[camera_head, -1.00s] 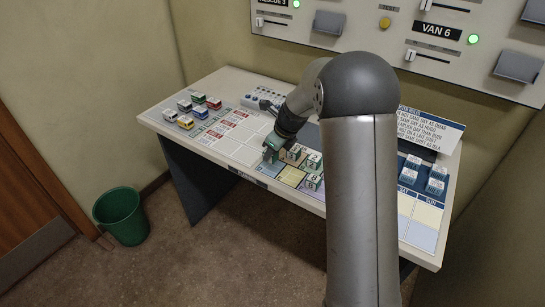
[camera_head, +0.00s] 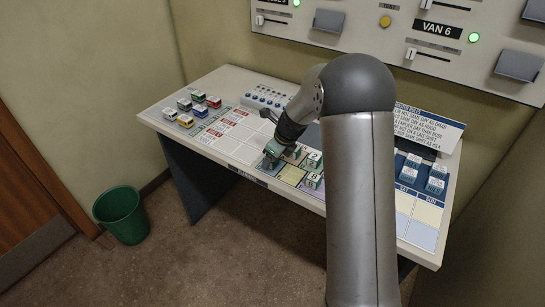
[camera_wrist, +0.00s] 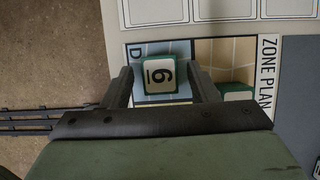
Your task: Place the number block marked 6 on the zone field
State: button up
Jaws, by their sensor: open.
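The number block marked 6 (camera_wrist: 160,74) is a white-topped block with green sides. In the wrist view it sits on the pale blue field marked D (camera_wrist: 138,48) of the zone plan (camera_wrist: 268,75). My gripper (camera_wrist: 163,84) is open, with one finger on each side of the block. I cannot tell whether either finger touches it. In the head view my gripper (camera_head: 272,160) is low over the front-left part of the zone plan, and it hides the block there.
More green-and-white number blocks (camera_head: 313,181) stand just right of my gripper. Another block (camera_wrist: 236,91) shows beside the right finger. Toy vans (camera_head: 185,104) stand at the desk's left end. Blue-and-white blocks (camera_head: 436,184) and a rules sign (camera_head: 428,128) are at the right.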

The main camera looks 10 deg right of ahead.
jog(key=v, duration=1.2)
jog(key=s+a+n+g+h, duration=0.1)
jog(key=s+a+n, duration=0.1)
jog(key=s+n, duration=1.1)
jog(key=s+a+f+n+g+h, duration=0.1)
jog(key=s+a+n+g+h, duration=0.1)
jog(key=s+n, duration=1.2)
jog(key=s, duration=0.5)
jog(key=shift+s+f+b, duration=0.2)
jog(key=shift+s+b, duration=0.05)
jog(key=shift+b, duration=0.1)
